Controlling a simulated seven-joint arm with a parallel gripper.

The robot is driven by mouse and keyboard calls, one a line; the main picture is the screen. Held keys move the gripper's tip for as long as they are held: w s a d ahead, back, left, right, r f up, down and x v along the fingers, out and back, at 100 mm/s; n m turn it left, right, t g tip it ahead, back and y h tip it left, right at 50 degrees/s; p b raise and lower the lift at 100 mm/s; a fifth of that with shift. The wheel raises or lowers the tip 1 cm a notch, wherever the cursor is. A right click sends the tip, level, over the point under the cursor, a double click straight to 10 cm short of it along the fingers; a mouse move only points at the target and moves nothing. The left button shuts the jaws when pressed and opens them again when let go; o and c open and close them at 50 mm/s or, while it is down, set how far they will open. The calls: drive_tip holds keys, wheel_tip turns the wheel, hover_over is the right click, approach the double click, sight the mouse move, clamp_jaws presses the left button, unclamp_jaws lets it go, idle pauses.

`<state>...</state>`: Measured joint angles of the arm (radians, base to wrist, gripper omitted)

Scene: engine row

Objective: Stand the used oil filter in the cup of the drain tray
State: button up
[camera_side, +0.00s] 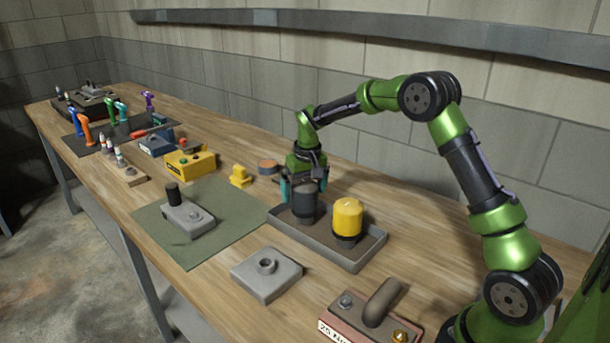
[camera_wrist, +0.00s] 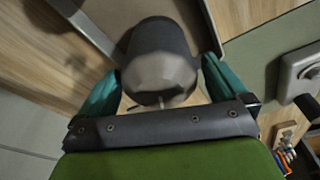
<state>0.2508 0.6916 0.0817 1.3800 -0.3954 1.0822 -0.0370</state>
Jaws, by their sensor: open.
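A rimmed grey tray (camera_side: 366,256), which looks like the drain tray, lies at the middle of the bench. A dark grey canister (camera_side: 305,208), which looks like the used oil filter, stands upright at its left end. I cannot tell whether a cup is around its base. A yellow canister (camera_side: 347,218) with a black lower part stands to its right in the tray. My gripper (camera_side: 303,190) points down at the dark canister, open, with a teal finger on either side of its upper part. In the wrist view the dark canister (camera_wrist: 160,45) shows between the open fingers.
A grey block with a round socket (camera_side: 266,272) lies in front of the tray. A green mat (camera_side: 215,241) holds a grey part with a black post (camera_side: 188,215). A yellow box (camera_side: 190,163) and small yellow piece (camera_side: 240,177) are left. A handled block (camera_side: 370,318) is in front.

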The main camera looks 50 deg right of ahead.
wheel_tip(320, 180, up, 16)
drive_tip(key=s+a, duration=0.1)
drive_tip(key=s, duration=0.1)
drive_tip(key=s+a+t+y, duration=0.1)
drive_tip(key=s+a, duration=0.5)
drive_tip(key=s, duration=0.7)
drive_tip(key=s+a+t+y, duration=0.1)
drive_tip(key=s+a+t, duration=0.3)
drive_tip(key=s, duration=0.9)
drive_tip(key=a, duration=0.3)
drive_tip(key=shift+s+a+t+y, duration=0.2)
drive_tip(key=shift+s+t+y, duration=0.1)
drive_tip(key=shift+s, duration=0.05)
